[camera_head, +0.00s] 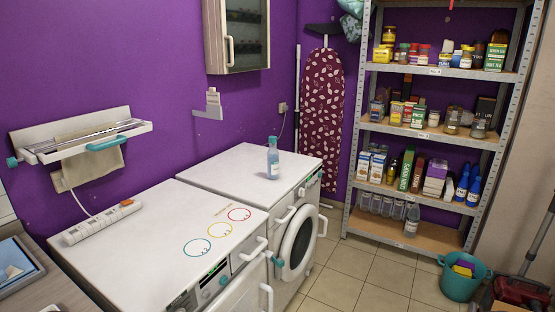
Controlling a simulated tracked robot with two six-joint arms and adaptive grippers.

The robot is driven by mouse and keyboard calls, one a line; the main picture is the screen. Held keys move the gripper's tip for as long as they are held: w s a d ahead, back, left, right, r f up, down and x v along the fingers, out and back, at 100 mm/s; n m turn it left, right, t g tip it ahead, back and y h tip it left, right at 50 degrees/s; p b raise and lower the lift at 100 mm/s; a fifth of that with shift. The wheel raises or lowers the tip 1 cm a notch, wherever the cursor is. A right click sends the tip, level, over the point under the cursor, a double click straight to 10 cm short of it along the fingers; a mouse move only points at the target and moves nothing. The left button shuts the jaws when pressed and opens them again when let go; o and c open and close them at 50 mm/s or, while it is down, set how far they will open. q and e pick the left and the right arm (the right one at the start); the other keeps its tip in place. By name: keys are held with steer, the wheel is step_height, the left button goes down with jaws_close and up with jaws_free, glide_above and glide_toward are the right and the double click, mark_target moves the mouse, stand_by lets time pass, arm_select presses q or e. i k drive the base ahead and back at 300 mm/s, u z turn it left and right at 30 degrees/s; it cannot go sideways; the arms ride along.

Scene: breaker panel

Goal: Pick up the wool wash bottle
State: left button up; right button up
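A clear, light-blue bottle with a teal cap (273,162) stands upright on the top of the rear white machine (235,178), near its back right part. A second, smaller pale bottle (213,97) stands on a small wall shelf (208,112) above the machines. The labels are too small to read, so I cannot tell for certain which is the wool wash bottle. Neither of my grippers is in view, and nothing in view is held.
The front white machine (150,250) has three coloured rings on its top and a power strip (102,222) at its back. A drying rack (85,138) juts from the wall at left. Stocked shelves (440,130) and a teal bucket (460,280) stand at right.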

mark_target(272, 154)
steer(key=z, duration=0.85)
steer(key=i, duration=4.1)
steer(key=u, duration=2.05)
